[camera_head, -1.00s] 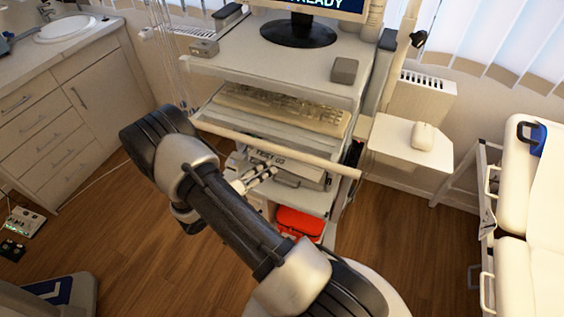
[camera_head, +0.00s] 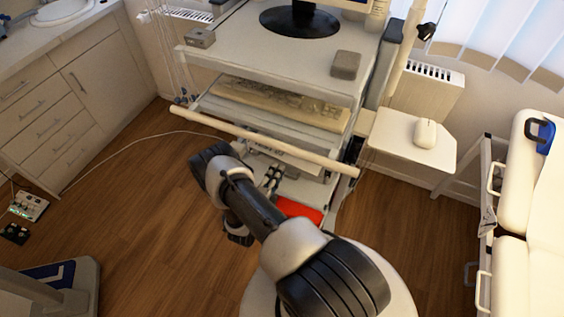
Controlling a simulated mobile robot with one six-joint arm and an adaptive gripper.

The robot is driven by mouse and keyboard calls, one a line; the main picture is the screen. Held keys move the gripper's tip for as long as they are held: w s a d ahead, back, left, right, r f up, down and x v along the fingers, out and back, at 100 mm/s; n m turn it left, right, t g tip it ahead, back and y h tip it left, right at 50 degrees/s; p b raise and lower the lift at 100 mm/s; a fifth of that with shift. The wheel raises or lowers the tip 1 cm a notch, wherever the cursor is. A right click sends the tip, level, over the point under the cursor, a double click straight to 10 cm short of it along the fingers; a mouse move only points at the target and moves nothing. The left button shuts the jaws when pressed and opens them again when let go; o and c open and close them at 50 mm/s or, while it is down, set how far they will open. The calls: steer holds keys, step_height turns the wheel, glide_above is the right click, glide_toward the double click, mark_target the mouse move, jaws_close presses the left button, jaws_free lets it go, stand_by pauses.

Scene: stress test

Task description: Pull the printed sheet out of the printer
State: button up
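The printer (camera_head: 312,168) sits on a cart shelf below the keyboard, partly hidden behind the white front bar and my arm. A pale strip with faint dark lettering (camera_head: 266,149) shows at the printer's front; I take it to be the printed sheet, but its edges are hard to make out. My gripper (camera_head: 272,180) is just in front of and below this strip, its narrow fingers pointing toward the printer. The fingers are too small to tell whether they are open or shut, or whether they touch the sheet.
The white bar (camera_head: 262,138) crosses the cart's front above my gripper. A red object (camera_head: 300,211) lies below the printer. A side shelf with a mouse (camera_head: 425,132) stands right, beside a padded couch (camera_head: 535,195).

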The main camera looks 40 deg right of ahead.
mark_target(285, 156)
steer(key=shift+b+x, duration=0.9)
steer(key=shift+x, duration=1.35)
jaws_close()
steer(key=shift+r, duration=0.2)
steer(key=r+p+v, duration=0.1)
steer(key=r+v, duration=0.2)
steer(key=v, duration=2)
steer(key=shift+r, duration=0.2)
